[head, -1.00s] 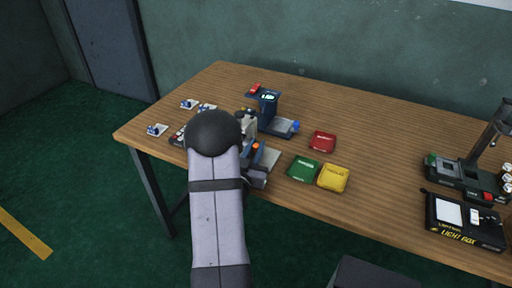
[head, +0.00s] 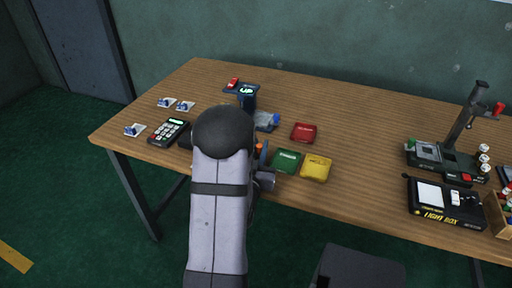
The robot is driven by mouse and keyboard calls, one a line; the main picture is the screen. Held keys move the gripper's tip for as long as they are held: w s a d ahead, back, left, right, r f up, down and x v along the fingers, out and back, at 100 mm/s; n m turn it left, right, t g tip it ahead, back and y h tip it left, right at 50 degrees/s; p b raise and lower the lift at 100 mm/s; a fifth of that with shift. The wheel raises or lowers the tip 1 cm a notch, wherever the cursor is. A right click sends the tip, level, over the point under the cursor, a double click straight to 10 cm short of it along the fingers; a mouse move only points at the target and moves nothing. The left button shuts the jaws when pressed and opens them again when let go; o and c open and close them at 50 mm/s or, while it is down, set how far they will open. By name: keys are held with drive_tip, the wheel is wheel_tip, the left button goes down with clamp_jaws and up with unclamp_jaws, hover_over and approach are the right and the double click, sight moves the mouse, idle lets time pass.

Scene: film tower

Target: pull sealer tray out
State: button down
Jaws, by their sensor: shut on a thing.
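The dark blue upright device with a lit "UP" display (head: 247,96) stands near the back left of the table. A light grey plate with a blue knob (head: 266,121) sticks out at its lower right. I cannot tell whether this plate is the sealer tray. My gripper (head: 263,168) is mostly hidden behind my own arm, and only dark parts show at the arm's right edge. Its fingertips are out of sight. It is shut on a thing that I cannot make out. A small orange-topped blue piece (head: 260,149) shows there, either on my gripper or held.
Red (head: 303,132), green (head: 286,161) and yellow (head: 317,167) trays lie right of my gripper. A keypad (head: 169,132) and small cards (head: 134,130) lie left. A light box (head: 446,203) and a dark stand (head: 445,158) are far right. The table middle is clear.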

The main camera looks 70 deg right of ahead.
drive_tip(key=shift+s, duration=0.25)
drive_tip(key=c, duration=1.9)
unclamp_jaws()
drive_tip(key=shift+c, duration=0.2)
drive_tip(key=shift+a, duration=0.15)
drive_tip(key=shift+s+a, duration=0.15)
drive_tip(key=shift+a, duration=1.05)
drive_tip(key=shift+r+p, duration=0.25)
drive_tip(key=shift+p, duration=0.5)
drive_tip(key=a+p, duration=0.1)
drive_tip(key=p, duration=0.2)
drive_tip(key=shift+s+a, duration=0.1)
drive_tip(key=shift+s, duration=0.05)
drive_tip(key=shift+a+p, duration=0.45)
drive_tip(key=shift+p, duration=0.65)
drive_tip(key=shift+s+a+f+p, duration=0.15)
drive_tip(key=shift+a+p, duration=0.25)
drive_tip(key=shift+a, duration=0.2)
drive_tip(key=shift+s+a+f+p, duration=0.1)
drive_tip(key=shift+a+p, duration=0.25)
drive_tip(key=shift+a, duration=0.25)
